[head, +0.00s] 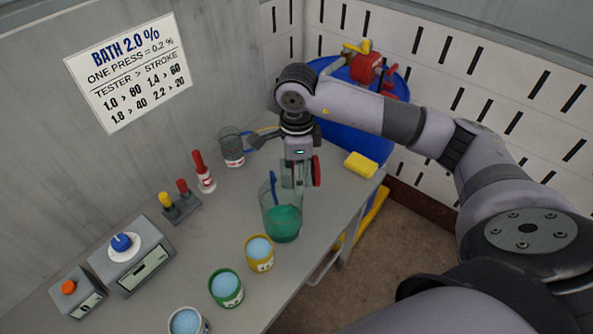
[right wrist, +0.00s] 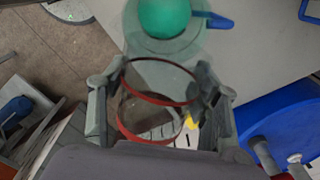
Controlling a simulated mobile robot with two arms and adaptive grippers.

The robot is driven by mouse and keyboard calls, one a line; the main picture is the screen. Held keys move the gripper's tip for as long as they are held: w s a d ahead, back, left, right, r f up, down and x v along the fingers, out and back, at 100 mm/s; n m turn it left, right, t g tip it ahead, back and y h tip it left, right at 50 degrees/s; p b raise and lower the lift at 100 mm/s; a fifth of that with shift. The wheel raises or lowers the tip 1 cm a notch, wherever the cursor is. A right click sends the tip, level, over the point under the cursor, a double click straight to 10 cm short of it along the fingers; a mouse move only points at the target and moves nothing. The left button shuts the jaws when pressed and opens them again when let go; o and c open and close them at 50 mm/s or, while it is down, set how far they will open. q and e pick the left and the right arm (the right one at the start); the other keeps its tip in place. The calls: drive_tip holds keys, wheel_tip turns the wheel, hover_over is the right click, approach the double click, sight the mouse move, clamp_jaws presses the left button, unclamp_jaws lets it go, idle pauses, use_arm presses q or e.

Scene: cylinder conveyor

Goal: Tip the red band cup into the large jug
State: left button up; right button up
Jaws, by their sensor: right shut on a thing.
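My right gripper (head: 300,174) is shut on the clear red band cup (head: 317,171) above the far side of the large jug. In the right wrist view the gripper (right wrist: 157,95) has a finger on each side of the cup (right wrist: 160,98), which looks see-through with two red rings. The cup appears tilted; I see no liquid in it. The large jug (head: 269,212) is clear, holds green liquid and has a blue handle. It also shows at the top of the right wrist view (right wrist: 140,42). My left gripper is out of view.
Yellow (head: 260,262), green (head: 226,297) and white (head: 188,322) cups of blue liquid stand in front of the jug. A clear beaker (head: 231,154) stands behind. A yellow sponge (head: 361,165) lies near the table edge, by a blue barrel (head: 350,139).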

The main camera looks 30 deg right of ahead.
drive_tip(key=shift+f, duration=0.15)
drive_tip(key=y+b, duration=0.1)
drive_tip(key=b, duration=0.2)
drive_tip(key=d+f+t+y+b, duration=0.1)
drive_tip(key=b, duration=0.2)
drive_tip(key=shift+s+d+y+b, duration=0.1)
drive_tip(key=shift+s+y+b, duration=0.15)
drive_tip(key=shift+y+b, duration=0.15)
drive_tip(key=shift+t+y+b, duration=0.3)
drive_tip(key=shift+b, duration=0.3)
drive_tip(key=shift+r, duration=0.25)
